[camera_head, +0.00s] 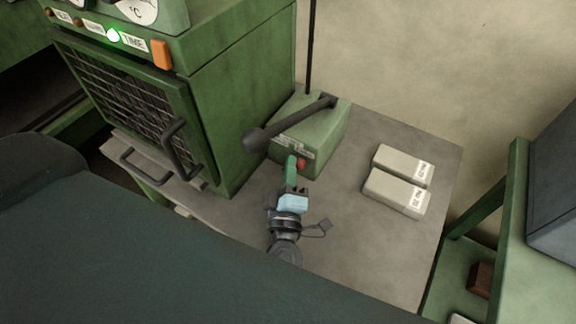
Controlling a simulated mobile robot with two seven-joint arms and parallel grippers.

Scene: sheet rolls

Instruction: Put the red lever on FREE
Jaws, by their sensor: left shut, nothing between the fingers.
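The red lever (302,164) shows as a small red piece low on the front of a green box (322,133) on the grey table. A white label (295,143) is above it, with print too small to read. My left gripper (291,164) is shut and empty, with its green fingers right beside the red lever, on its left. I cannot tell whether they touch. The fingers may hide part of the lever, and its exact setting cannot be told. My right gripper is not in view.
A dark handle with a ball knob (255,139) sticks out from the green box, above my gripper. A green oven (215,85) with door handles stands on the left. Two pale labelled blocks (396,192) lie on the table (345,235) at right. The table between is clear.

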